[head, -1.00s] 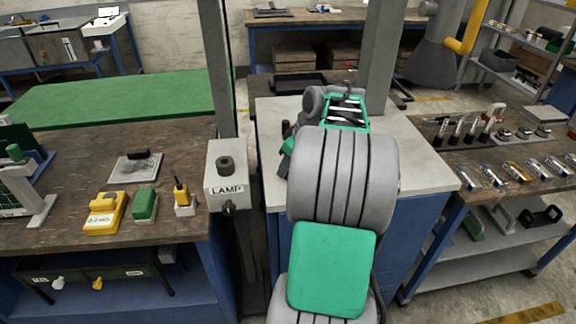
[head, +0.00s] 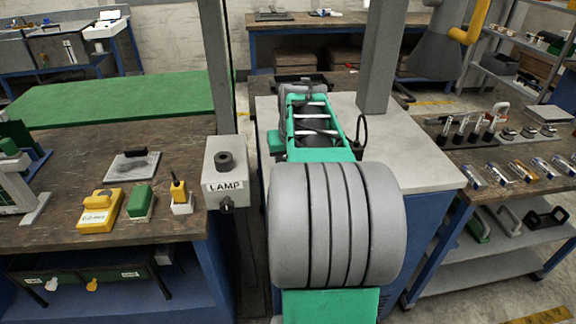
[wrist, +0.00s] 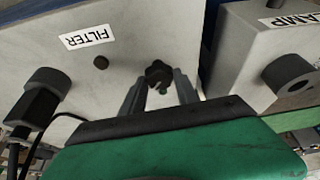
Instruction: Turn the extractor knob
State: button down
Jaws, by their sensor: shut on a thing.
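In the wrist view a small dark lobed knob (wrist: 158,74) sticks out of a pale grey panel (wrist: 120,25). The two grey fingers of my gripper (wrist: 160,88) are shut on it, one on each side. No label reading extractor shows, so I cannot tell from lettering which knob this is. In the head view my own arm hides the gripper and this knob. A grey cone-shaped hood (head: 437,62) with a yellow pipe stands at the back right.
A label reading FILTER (wrist: 87,38) and a small dark button (wrist: 100,62) are beside the knob. The grey LAMP box (head: 225,165) stands just left of my arm; it also shows in the wrist view (wrist: 240,60). A grey post (head: 382,60) rises behind my arm.

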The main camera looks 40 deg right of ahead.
jog(key=m, duration=0.2)
jog(key=m+g+h, duration=0.1)
jog(key=m, duration=0.2)
jog(key=shift+w+a+r+m+g+h, duration=0.1)
jog(key=shift+w+a+m+g+h, duration=0.1)
jog(key=shift+m+g+h, duration=0.1)
jog(key=shift+m+g+h+p, duration=0.3)
jog(key=shift+m+g+p, duration=0.45)
jog(key=shift+m, duration=1.35)
jog(key=c, duration=0.9)
grip_release()
jog(key=v, duration=0.7)
jog(key=shift+r+p, duration=0.3)
jog(key=shift+p, duration=0.1)
jog(key=shift+w+a, duration=0.1)
jog(key=shift+a, duration=0.15)
